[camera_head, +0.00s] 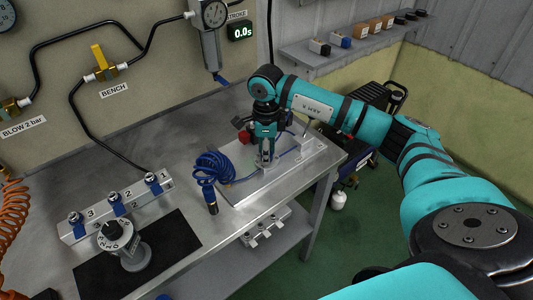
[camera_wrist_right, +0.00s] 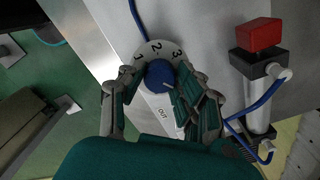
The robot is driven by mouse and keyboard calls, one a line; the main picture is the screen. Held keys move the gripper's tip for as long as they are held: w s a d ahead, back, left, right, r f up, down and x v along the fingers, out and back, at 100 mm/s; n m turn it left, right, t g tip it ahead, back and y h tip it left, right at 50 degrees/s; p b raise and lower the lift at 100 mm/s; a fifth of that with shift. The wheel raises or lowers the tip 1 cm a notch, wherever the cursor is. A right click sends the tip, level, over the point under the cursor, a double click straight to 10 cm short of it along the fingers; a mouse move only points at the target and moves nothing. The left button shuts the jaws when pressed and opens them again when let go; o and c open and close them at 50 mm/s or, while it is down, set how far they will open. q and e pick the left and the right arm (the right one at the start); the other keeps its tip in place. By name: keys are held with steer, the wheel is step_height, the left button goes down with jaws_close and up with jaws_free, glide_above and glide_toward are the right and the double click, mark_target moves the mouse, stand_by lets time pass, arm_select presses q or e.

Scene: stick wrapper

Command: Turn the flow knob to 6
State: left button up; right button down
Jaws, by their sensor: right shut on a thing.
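A blue round knob (camera_wrist_right: 160,74) sits on a white dial (camera_wrist_right: 152,48) in the right wrist view. The numbers 1, 2 and 3 show on the dial; higher numbers are hidden behind my fingers. A short light mark shows on the knob, but I cannot tell which number it points to. My right gripper (camera_wrist_right: 158,86) has its fingers on both sides of the knob and is shut on it. In the head view my right gripper (camera_head: 266,154) points down over the metal plate (camera_head: 260,193), and it mostly hides the knob. My left gripper is not in view.
A red block (camera_wrist_right: 259,34) on a cylinder with blue tubing (camera_wrist_right: 262,104) stands right of the gripper. A coiled blue hose (camera_head: 213,168) lies left of it. A black-topped dial (camera_head: 115,235) and a three-valve manifold (camera_head: 117,206) stand further left.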

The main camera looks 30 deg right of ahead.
steer(key=m+b, duration=0.1)
steer(key=m, duration=0.5)
steer(key=shift+w+m, duration=0.1)
steer(key=shift+m, duration=0.2)
steer(key=m, duration=0.3)
steer(key=shift+d+r+m, duration=0.1)
steer(key=shift+m, duration=1.8)
steer(key=shift+b, duration=0.3)
steer(key=c, duration=0.9)
jaws_free()
steer(key=shift+c, duration=0.2)
step_height(320, 180, up, 12)
